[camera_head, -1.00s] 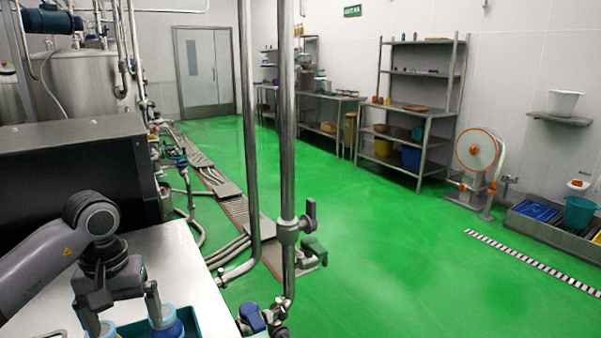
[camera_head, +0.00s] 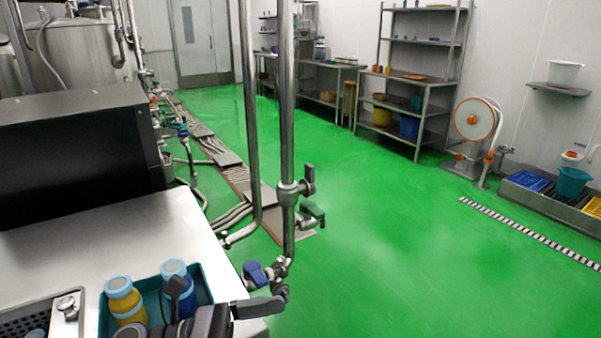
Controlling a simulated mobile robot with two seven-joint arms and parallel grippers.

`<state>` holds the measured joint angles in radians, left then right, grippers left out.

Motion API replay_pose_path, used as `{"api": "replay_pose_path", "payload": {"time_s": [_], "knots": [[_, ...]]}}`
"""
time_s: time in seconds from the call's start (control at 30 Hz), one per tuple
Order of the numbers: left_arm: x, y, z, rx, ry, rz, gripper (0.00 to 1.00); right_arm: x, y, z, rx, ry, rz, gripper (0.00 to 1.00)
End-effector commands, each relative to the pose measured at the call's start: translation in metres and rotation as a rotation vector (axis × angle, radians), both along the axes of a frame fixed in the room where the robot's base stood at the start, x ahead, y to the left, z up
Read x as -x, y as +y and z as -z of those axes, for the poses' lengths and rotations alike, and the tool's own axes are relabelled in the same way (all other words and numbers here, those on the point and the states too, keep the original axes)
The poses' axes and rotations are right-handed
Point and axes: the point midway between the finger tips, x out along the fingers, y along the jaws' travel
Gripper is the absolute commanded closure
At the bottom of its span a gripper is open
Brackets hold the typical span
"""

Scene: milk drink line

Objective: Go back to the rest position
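My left gripper (camera_head: 220,298) is at the bottom edge, in front of the teal tray (camera_head: 207,284). Its two dark fingers are spread apart with nothing visible between them. One finger overlaps the blue bottle (camera_head: 186,277) in the picture; I cannot tell if they touch. The blue bottle and a yellow bottle (camera_head: 125,300) stand upright in the tray, both with light blue caps. Most of my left arm is cut off by the lower edge. My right gripper is not in view.
A steel worktop (camera_head: 120,235) holds the tray, with a perforated metal tray (camera_head: 30,325) at the lower left. A dark box-shaped machine (camera_head: 80,150) stands behind. Vertical steel pipes (camera_head: 287,120) rise right of the worktop. The green floor (camera_head: 400,240) beyond is clear.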

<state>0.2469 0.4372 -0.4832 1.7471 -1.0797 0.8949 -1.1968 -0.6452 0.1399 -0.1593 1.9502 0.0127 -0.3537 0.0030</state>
Motion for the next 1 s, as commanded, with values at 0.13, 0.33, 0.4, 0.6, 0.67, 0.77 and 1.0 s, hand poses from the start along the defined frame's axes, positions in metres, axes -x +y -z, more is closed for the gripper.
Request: {"api": "replay_pose_path", "payload": {"time_s": [0.13,0.33,0.4,0.6,0.67,0.77,1.0], "knots": [[-0.011,0.020,0.000,0.364,0.515,-0.197,0.04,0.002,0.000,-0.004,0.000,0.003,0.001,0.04],[-0.020,0.075,0.051,0.874,1.218,-0.437,0.04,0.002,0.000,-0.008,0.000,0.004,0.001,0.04],[-0.013,0.096,0.082,1.064,1.459,-0.519,0.04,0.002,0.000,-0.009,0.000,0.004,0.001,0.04],[0.044,0.140,0.176,1.616,2.040,-0.737,0.04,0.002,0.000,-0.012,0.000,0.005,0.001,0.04],[0.065,0.147,0.197,1.756,2.159,-0.791,0.04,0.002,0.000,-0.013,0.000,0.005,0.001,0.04],[0.093,0.152,0.221,1.934,2.291,-0.857,0.04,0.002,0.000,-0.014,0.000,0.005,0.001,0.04],[0.115,0.155,0.237,-1.895,-2.175,0.826,0.04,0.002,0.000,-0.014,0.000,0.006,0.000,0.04]]}}
